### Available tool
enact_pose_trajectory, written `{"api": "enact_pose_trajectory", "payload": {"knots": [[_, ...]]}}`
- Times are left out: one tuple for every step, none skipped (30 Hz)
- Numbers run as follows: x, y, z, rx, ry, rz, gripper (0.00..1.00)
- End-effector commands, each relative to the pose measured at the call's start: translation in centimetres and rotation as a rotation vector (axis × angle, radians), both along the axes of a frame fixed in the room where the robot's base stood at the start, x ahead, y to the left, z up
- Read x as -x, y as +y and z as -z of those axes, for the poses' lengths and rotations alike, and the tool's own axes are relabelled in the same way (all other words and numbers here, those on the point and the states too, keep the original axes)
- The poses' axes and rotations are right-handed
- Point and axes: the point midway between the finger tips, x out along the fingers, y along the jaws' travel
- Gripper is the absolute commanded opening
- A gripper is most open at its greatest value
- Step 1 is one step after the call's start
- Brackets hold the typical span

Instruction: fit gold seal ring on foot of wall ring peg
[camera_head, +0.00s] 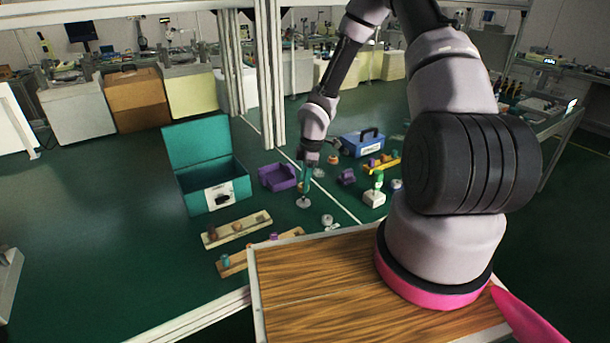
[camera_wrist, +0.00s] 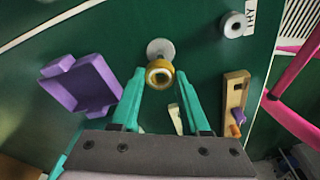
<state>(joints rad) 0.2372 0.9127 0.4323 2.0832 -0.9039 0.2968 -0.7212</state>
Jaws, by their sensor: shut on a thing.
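My gripper (camera_wrist: 160,75) is shut on the gold seal ring (camera_wrist: 158,66), which sits between the tips of its teal fingers. In the head view my gripper (camera_head: 304,187) points down low over the green floor. A round grey disc (camera_wrist: 159,46) lies just beyond the ring in the wrist view and is partly covered by it. The disc (camera_head: 303,204) also shows under the fingers in the head view; it may be the foot of the wall ring peg. I cannot tell whether the ring is around a post or only above the disc.
A purple tray (camera_wrist: 67,97) lies to the left in the wrist view. A wooden board with pegs (camera_wrist: 233,95) and another round grey piece (camera_wrist: 233,25) lie to the right. In the head view an open teal box (camera_head: 187,202) stands left of my gripper.

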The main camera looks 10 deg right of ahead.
Motion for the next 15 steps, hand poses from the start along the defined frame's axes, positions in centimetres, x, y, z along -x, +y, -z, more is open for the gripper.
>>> {"api": "enact_pose_trajectory", "payload": {"knots": [[0.0,0.0,0.5,0.001,0.001,0.0,0.0],[0.0,0.0,0.7,0.001,0.001,0.0,0.0],[0.0,0.0,1.0,0.0,0.0,-0.001,0.0],[0.0,0.0,1.2,0.0,0.0,-0.001,0.0],[0.0,0.0,1.4,0.0,0.001,-0.001,0.0],[0.0,0.0,1.6,0.0,0.001,-0.001,0.0],[0.0,0.0,1.7,0.001,0.001,-0.001,0.0],[0.0,0.0,1.8,0.001,0.001,-0.001,0.0],[0.0,0.0,1.9,0.001,0.0,-0.001,0.0],[0.0,0.0,2.0,0.001,0.0,-0.001,0.0],[0.0,0.0,2.1,0.001,0.0,-0.001,0.0],[0.0,0.0,2.1,0.0,0.0,0.0,0.0],[0.0,0.0,2.1,0.0,0.0,0.0,0.0],[0.0,0.0,2.1,0.0,0.0,0.0,0.0],[0.0,0.0,2.1,0.0,-0.001,0.0,0.0]]}}
